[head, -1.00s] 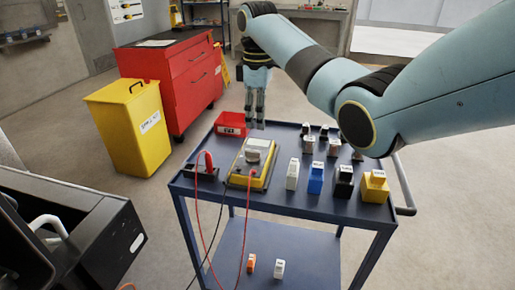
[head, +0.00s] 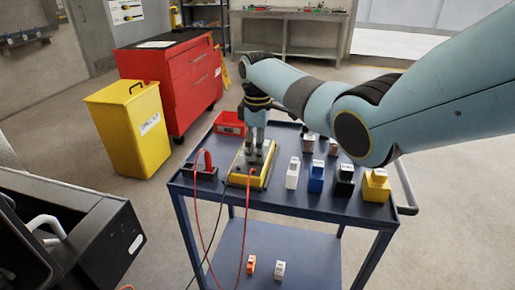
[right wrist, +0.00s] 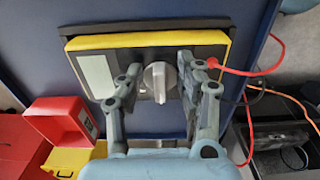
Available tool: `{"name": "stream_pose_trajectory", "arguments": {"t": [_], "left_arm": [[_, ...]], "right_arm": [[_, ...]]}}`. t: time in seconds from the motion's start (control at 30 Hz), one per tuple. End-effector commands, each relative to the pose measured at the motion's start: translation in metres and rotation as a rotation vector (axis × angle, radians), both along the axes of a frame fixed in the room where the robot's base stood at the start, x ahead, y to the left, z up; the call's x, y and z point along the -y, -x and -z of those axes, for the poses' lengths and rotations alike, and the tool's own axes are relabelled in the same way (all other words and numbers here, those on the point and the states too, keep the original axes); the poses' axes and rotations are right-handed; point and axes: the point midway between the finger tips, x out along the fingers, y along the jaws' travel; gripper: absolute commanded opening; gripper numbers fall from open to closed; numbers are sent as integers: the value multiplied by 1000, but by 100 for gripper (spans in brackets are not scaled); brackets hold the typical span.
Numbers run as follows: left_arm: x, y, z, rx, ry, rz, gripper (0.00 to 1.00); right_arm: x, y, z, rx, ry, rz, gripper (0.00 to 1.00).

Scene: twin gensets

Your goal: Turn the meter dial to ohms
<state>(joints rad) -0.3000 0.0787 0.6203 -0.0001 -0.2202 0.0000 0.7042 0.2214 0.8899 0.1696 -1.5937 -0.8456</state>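The yellow meter (head: 262,172) lies on the blue cart top, with red and black leads running from it. In the right wrist view the meter (right wrist: 133,40) shows a pale display and a grey dial (right wrist: 160,80) with a raised grip. My right gripper (head: 254,150) points down over the meter. In the right wrist view its two fingers (right wrist: 157,78) are spread on either side of the dial, with gaps visible. The dial's markings are too small to read. My left gripper is not in view.
A red probe stand (head: 205,170) sits left of the meter and a red box (head: 229,123) behind it. Several white, blue, black and yellow blocks (head: 315,178) stand to the right. A yellow bin (head: 128,135) and red cabinet (head: 160,75) are beyond the cart.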

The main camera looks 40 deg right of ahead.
Motion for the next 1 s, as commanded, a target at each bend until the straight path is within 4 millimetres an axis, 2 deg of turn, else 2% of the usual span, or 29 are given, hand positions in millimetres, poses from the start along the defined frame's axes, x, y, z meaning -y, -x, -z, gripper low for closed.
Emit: {"name": "stream_pose_trajectory", "arguments": {"t": [0.07,0.33,0.73,1.0], "left_arm": [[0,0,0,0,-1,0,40],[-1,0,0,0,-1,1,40],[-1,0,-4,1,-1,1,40],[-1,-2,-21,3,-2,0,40]], "right_arm": [[0,0,0,0,0,0,35],[0,0,0,0,0,0,0],[-1,0,-1,-1,-1,25,0],[-2,1,-4,-1,0,167,0]]}}
